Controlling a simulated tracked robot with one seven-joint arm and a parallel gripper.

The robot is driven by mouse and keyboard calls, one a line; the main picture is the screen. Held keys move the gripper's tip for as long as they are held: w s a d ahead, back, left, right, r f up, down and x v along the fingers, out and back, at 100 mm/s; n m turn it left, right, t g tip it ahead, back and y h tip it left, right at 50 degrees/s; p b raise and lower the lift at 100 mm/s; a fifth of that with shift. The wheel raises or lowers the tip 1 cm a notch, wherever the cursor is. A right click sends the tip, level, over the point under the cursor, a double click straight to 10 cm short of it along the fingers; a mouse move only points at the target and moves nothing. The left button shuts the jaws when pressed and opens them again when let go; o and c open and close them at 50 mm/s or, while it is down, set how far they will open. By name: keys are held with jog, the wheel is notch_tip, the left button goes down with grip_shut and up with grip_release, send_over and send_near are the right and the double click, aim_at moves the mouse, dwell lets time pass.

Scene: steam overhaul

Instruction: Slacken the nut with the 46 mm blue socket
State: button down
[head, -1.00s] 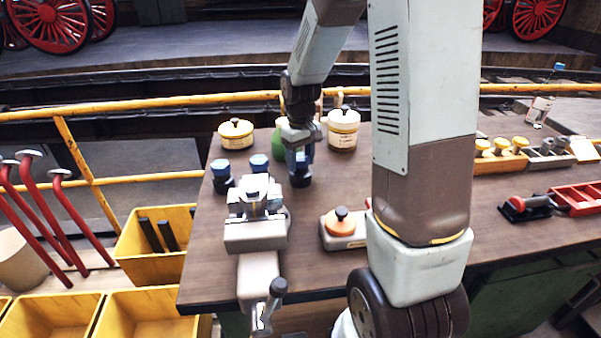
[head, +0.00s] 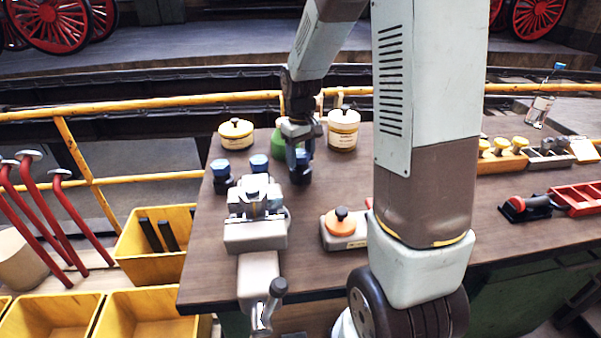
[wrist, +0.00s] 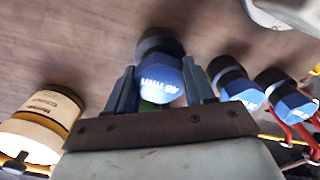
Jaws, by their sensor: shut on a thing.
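The blue 46 mm socket (wrist: 160,80), with a dark lower part, sits between the two fingers of my gripper (wrist: 160,88) in the wrist view; its white marking faces the camera. In the head view my gripper (head: 301,157) points down over the bench, right of the vise, shut on this socket. The socket is mostly covered there, and I cannot tell whether it touches the bench. A grey vise (head: 256,236) stands at the bench's front left. A metal piece (head: 255,192) is in its jaws; I cannot make out the nut clearly.
Two other blue-topped sockets (head: 220,168) (head: 259,163) stand left of my gripper, behind the vise. White tubs (head: 343,138) (head: 236,140) and a green item (head: 278,140) are behind. An orange-knobbed block (head: 341,222) stands in front right. Bare bench lies between it and the gripper.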

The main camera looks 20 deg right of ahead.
jog(key=shift+r, duration=2.4)
